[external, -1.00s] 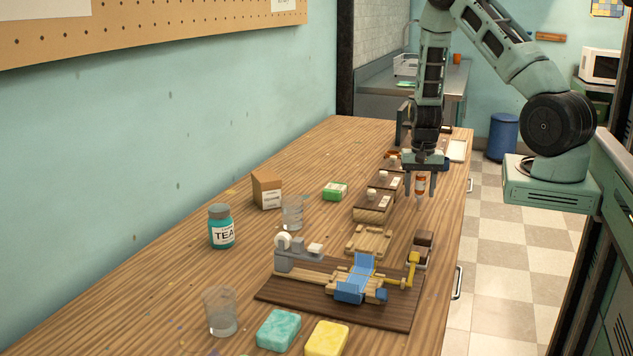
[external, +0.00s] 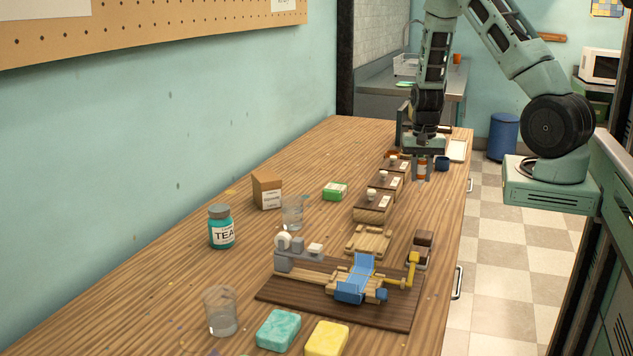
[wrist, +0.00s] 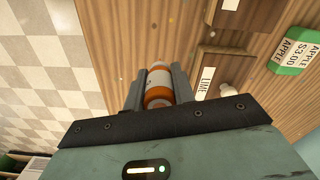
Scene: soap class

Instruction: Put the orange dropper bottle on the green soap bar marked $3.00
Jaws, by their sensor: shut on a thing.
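The orange dropper bottle (wrist: 158,96) with a white label is held between the two fingers of my gripper (wrist: 157,78) in the wrist view. In the external view my gripper (external: 421,173) and the bottle (external: 421,167) are near the table's far right edge. The green soap bar (external: 335,191) lies on the table to the left of the gripper, apart from it. In the wrist view the soap (wrist: 294,52) is at the right edge, with a white label reading APPLE $3.00. Its top looks bare in the external view.
Dark wooden blocks with white-topped pieces (external: 372,208) stand in a row between gripper and soap; one label reads LIME (wrist: 205,84). A cardboard box (external: 266,189) and a glass (external: 292,212) stand left of the soap.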

